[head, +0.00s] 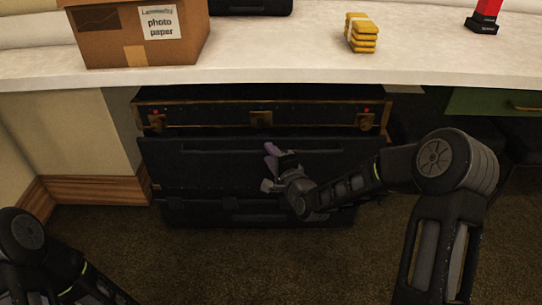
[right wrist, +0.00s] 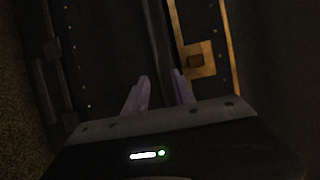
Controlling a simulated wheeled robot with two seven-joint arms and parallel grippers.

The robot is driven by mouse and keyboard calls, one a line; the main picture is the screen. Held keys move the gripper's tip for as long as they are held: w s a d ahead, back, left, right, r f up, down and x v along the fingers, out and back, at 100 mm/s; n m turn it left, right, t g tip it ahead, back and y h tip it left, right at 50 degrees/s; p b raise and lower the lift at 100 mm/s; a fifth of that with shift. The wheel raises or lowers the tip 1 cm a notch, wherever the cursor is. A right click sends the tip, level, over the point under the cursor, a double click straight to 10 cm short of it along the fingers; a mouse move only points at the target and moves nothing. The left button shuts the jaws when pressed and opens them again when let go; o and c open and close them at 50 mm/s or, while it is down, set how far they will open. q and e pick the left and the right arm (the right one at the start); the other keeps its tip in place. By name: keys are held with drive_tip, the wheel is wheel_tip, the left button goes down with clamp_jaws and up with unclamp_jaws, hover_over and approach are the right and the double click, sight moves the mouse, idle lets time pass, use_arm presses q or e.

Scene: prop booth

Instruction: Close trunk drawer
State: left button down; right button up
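The black trunk (head: 205,118) with brass trim and latches stands under the counter. Below its top section is a wide dark drawer front (head: 190,165) with a long horizontal handle; it seems to stand somewhat forward of the top section. Whether the fingers touch the drawer cannot be told. My left gripper is out of view; only part of the left arm shows at lower left.
The white counter (head: 280,60) overhangs the trunk. On it are a cardboard box (head: 110,45), a yellow stack (head: 362,33) and a red and black object (head: 484,18). A green drawer (head: 490,101) is at right. Carpet (head: 190,260) in front is clear.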

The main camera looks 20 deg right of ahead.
clamp_jaws()
idle(1.2)
